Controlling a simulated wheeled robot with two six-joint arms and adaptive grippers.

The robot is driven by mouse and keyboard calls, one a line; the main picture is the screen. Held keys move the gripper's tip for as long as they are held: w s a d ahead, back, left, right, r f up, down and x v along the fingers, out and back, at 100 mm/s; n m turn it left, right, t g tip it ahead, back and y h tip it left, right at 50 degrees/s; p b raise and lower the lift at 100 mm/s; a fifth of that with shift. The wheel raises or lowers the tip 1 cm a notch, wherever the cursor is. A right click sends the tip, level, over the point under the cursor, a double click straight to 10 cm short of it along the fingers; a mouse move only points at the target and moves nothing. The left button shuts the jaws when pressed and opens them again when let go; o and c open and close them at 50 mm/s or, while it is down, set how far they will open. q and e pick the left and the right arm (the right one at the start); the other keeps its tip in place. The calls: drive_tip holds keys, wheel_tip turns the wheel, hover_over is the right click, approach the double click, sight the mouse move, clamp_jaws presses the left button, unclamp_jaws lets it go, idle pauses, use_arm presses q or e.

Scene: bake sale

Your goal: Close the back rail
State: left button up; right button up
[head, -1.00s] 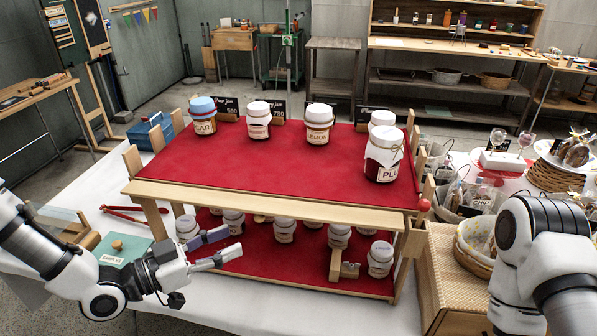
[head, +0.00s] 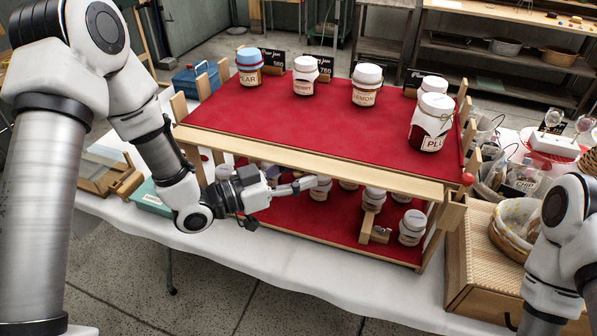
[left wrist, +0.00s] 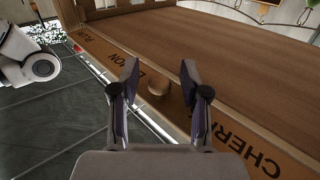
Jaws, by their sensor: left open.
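The wooden two-level jam stand has a red top (head: 320,125) and a red lower shelf (head: 300,215). I cannot tell which part is the back rail; wooden posts (head: 203,87) stand along its left side and more (head: 470,135) along its right. My left gripper (head: 298,184) is open and empty at the front of the stand, below the top's front edge. In the left wrist view, its spread fingertips (left wrist: 158,80) flank a round wooden knob (left wrist: 158,86) on or near a lettered wooden board (left wrist: 105,62). Contact cannot be told. My right arm shows at right, its gripper out of view.
Jars, including a plum jar (head: 432,123) and a lemon jar (head: 366,86), stand on the top; more stand below. A small wooden upright (head: 366,227) is on the lower shelf's front. A slatted wooden box (head: 480,270) and a basket (head: 515,225) stand at right.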

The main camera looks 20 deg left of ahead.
sight(310, 162)
use_arm(q)
clamp_jaws()
